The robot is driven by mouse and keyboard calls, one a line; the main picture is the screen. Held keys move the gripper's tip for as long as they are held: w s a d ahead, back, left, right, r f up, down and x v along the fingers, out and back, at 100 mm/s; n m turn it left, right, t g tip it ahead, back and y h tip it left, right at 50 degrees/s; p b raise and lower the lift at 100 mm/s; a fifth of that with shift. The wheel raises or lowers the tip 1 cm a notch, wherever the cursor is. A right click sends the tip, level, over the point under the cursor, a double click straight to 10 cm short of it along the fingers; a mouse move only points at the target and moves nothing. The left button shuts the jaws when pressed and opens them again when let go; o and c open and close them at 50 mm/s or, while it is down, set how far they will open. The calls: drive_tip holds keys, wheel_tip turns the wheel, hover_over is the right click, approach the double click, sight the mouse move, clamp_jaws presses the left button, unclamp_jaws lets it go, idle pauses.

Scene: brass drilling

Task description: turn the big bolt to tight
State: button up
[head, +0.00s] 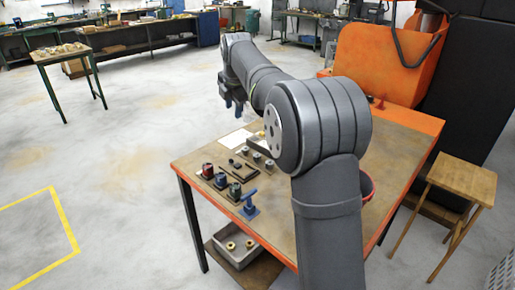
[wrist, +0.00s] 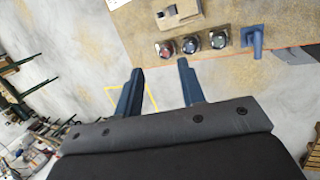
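My gripper (wrist: 158,82) is open in the wrist view, its two blue fingers apart with nothing between them. In the head view my gripper (head: 234,102) hangs above the far left part of the workbench (head: 402,133). I cannot tell which piece is the big bolt. A group of small metal parts (head: 258,158) stands on the bench in the head view, partly hidden by my arm. In the wrist view a tan block (wrist: 178,14) with a notch lies at the top edge.
A grey tray (head: 238,246) with brass rings sits below the bench. A wooden stool (head: 463,180) stands right.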

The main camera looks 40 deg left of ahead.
drive_tip(key=w+a+f+m+g, duration=0.25)
drive_tip(key=w+f+m, duration=0.35)
drive_tip(key=f+m, duration=0.7)
drive_tip(key=m, duration=0.4)
approach(232, 160)
drive_tip(key=shift+y, duration=0.3)
drive_tip(key=x, duration=0.8)
drive_tip(key=shift+d+f, duration=0.2)
clamp_jaws()
